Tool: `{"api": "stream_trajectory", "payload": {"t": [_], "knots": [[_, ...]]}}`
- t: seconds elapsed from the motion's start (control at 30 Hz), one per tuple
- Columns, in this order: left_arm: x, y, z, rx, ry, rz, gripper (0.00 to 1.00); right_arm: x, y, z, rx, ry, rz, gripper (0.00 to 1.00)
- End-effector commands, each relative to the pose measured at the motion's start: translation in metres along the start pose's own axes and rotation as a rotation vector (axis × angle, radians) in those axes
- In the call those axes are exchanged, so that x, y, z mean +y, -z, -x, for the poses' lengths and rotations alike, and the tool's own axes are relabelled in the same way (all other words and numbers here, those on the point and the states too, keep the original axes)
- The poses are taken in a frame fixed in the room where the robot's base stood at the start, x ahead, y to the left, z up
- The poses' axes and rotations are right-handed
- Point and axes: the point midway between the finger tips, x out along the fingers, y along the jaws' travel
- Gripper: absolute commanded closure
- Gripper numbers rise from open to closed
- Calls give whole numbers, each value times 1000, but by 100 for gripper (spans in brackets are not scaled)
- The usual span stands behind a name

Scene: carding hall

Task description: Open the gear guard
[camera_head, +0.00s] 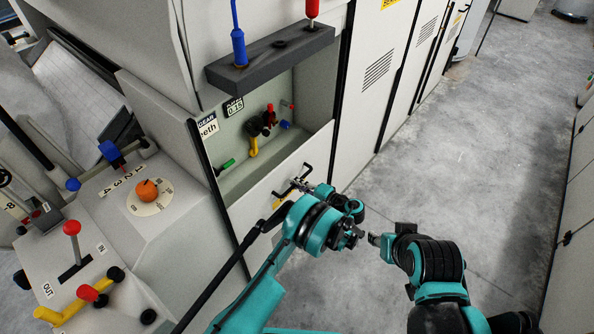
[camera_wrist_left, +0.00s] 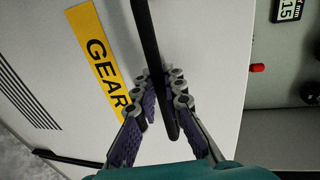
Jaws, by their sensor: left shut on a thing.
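The gear guard (camera_head: 250,207) is a pale panel below an open recess in the machine front. In the left wrist view the guard (camera_wrist_left: 75,75) carries a yellow label (camera_wrist_left: 97,60) reading GEAR. A black bar handle (camera_wrist_left: 147,40) stands off the panel; it also shows in the head view (camera_head: 307,168). My left gripper (camera_head: 302,185) is at this handle. In the wrist view its fingers (camera_wrist_left: 168,100) close around the bar from both sides. My right gripper (camera_head: 374,239) hangs over the floor, apart from the guard; its finger opening is too small to judge.
The recess (camera_head: 236,150) above the guard holds small coloured knobs. A dark shelf (camera_head: 270,57) with blue and red handles juts out above. A control console (camera_head: 150,210) stands at left. The grey floor (camera_head: 450,180) at right is clear.

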Motion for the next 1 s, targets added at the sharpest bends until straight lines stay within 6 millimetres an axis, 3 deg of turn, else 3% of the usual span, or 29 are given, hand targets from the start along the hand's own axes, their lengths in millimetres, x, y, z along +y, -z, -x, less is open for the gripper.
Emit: {"api": "stream_trajectory", "payload": {"t": [0.1,0.23,0.7,0.73,0.8,1.0], "knots": [[19,-1,-4,-2,-3,0,100,0,0,0,0,0,0,60],[30,-1,-7,-2,-3,0,100,0,0,0,0,0,0,60],[35,-1,-8,-2,-2,0,100,0,0,0,0,0,0,60],[35,-1,-8,-2,-2,0,83,0,0,0,0,0,0,60],[35,-1,-8,-1,-2,0,68,0,0,0,0,0,0,60],[34,0,-7,0,-1,0,68,0,0,0,0,0,0,60]]}}
